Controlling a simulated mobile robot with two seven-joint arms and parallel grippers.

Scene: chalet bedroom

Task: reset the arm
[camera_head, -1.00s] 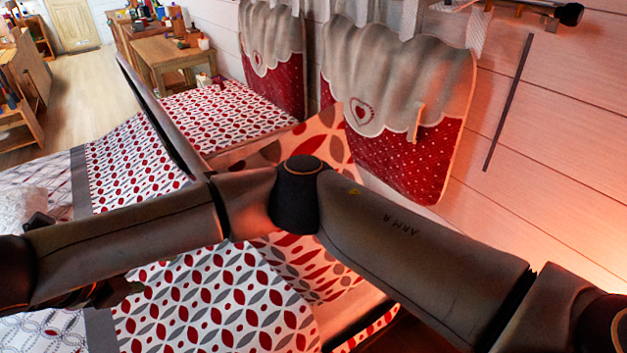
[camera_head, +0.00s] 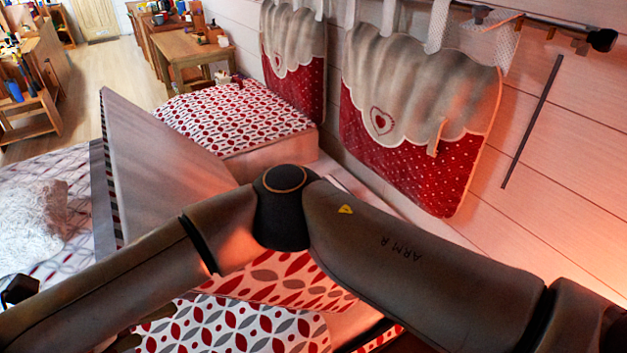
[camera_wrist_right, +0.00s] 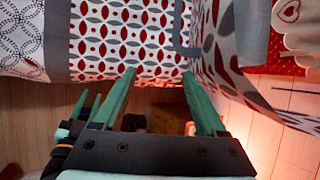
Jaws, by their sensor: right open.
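My right arm (camera_head: 400,240) crosses the head view from the lower right, bends at a dark joint in the middle, and runs down to the lower left. Its gripper does not show clearly there. In the right wrist view my right gripper (camera_wrist_right: 160,72) has two green fingers spread apart with nothing held between them. Their tips are near the red-and-grey patterned cloth; I cannot tell if they touch it. Thin green slivers beside dark and teal parts (camera_wrist_right: 82,108) show at the left of that view, perhaps my left gripper; its jaws are unclear.
A patterned bedcover (camera_head: 235,115) lies beyond the arm, with a pale raised flap (camera_head: 150,160) before it. White fluffy bedding (camera_head: 30,225) is at left. Red-and-grey pockets (camera_head: 415,110) hang on the wall at right. A wooden table (camera_head: 185,60) stands behind; floor (camera_head: 100,65) is open there.

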